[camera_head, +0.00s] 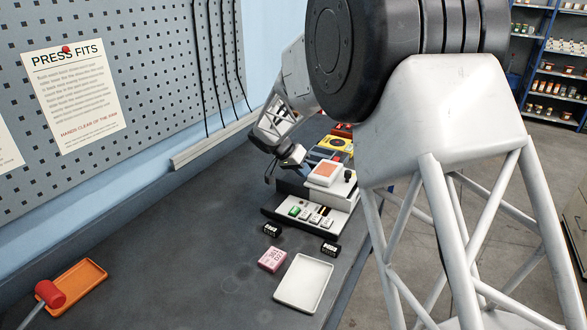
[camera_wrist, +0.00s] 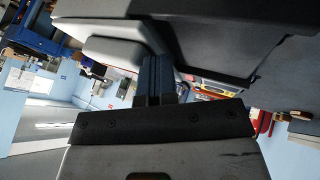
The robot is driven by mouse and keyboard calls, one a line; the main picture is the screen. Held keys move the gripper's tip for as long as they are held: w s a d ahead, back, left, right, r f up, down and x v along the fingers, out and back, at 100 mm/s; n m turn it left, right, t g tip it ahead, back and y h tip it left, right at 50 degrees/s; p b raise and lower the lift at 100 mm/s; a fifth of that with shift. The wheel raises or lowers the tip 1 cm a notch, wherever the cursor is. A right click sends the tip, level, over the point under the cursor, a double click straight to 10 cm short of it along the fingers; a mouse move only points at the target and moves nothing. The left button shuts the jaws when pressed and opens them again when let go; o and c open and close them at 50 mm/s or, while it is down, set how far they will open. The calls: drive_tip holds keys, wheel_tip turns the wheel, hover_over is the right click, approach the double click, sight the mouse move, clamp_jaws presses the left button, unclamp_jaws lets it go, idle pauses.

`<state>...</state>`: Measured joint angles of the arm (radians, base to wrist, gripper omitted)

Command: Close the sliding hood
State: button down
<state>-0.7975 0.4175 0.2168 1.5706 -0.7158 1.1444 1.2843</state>
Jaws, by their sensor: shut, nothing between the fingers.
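A low bench device (camera_head: 318,198) stands on the bench in the head view. It has a pale raised top with an orange panel (camera_head: 327,171), a dark knob at its right and a front strip with a green button and several white keys. I cannot tell for sure which part is the sliding hood. My gripper (camera_head: 291,160) is just behind and left of the raised top in that view; whether it touches is unclear. In the wrist view its dark fingers (camera_wrist: 155,80) are together, with nothing seen between them. My arm hides the device's right and rear surroundings.
Black blocks (camera_head: 271,230), a pink box (camera_head: 271,259) and a white tray (camera_head: 281,294) lie in front of the device. A yellow instrument (camera_head: 334,143) is behind it. A red mallet (camera_head: 49,293) rests at an orange tray (camera_head: 86,276). The bench's left middle is clear.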

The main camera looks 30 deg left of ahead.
sight(312, 174)
drive_tip(key=shift+d, duration=1.05)
drive_tip(key=shift+d+f, duration=0.1)
drive_tip(key=shift+d, duration=0.25)
drive_tip(key=shift+d, duration=0.1)
drive_tip(key=a, duration=0.3)
drive_tip(key=a+r, duration=0.1)
drive_tip(key=a, duration=0.1)
drive_tip(key=shift+s, duration=0.1)
drive_tip(key=v, duration=0.9)
drive_tip(key=shift+s+a, duration=0.1)
